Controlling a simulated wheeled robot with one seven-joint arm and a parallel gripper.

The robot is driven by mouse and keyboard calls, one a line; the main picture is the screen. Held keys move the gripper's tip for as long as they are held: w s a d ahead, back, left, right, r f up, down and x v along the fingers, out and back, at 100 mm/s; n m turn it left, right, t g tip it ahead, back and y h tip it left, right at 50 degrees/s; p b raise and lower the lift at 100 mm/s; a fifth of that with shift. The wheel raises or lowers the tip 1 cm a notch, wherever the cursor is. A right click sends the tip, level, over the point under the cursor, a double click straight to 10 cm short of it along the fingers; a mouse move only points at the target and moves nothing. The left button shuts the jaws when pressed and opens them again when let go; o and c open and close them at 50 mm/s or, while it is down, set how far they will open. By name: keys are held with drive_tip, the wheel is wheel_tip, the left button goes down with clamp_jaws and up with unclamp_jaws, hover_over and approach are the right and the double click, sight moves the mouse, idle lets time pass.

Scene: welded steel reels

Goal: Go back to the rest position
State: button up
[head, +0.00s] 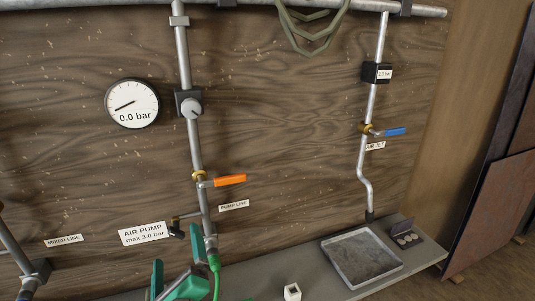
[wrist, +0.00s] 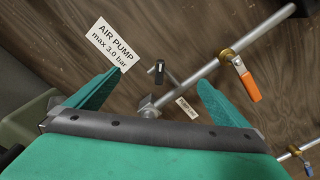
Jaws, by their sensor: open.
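My gripper (head: 177,256) has green fingers and is at the bottom of the head view, in front of the board. In the wrist view its two fingers (wrist: 160,82) stand wide apart with nothing between them. Beyond them are the pump line pipe, its orange-handled valve (wrist: 245,80) and the AIR PUMP label (wrist: 112,44). The orange valve handle (head: 230,180) lies across its pipe in the head view. My gripper appears apart from the valve and holds nothing.
A gauge (head: 132,103) reads 0.0 bar. A regulator knob (head: 191,107) sits on the pump pipe. A blue valve handle (head: 395,132) is on the air jet pipe, above a grey tray (head: 332,242). A green hose (head: 216,276) hangs close to my gripper.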

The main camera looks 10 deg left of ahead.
wheel_tip(320, 180, up, 5)
drive_tip(key=s+m+t+y, duration=0.1)
drive_tip(key=s+m+t, duration=0.1)
drive_tip(key=m, duration=1.3)
drive_tip(key=s+d+f+m+t+h, duration=0.1)
drive_tip(key=s+d+f+m+h, duration=0.25)
drive_tip(key=d+f+m, duration=0.65)
drive_tip(key=s+d+f+m+h, duration=0.35)
drive_tip(key=f+m, duration=0.35)
drive_tip(key=m, duration=0.7)
drive_tip(key=s+d+f+m+g+h, duration=0.1)
drive_tip(key=s+d+f+m, duration=0.4)
drive_tip(key=s+d, duration=0.3)
drive_tip(key=s+d+f+m+g+h, duration=0.2)
drive_tip(key=s+d+f+m, duration=0.4)
drive_tip(key=s, duration=0.9)
drive_tip(key=d+f, duration=0.1)
drive_tip(key=d, duration=0.2)
drive_tip(key=shift+f, duration=0.2)
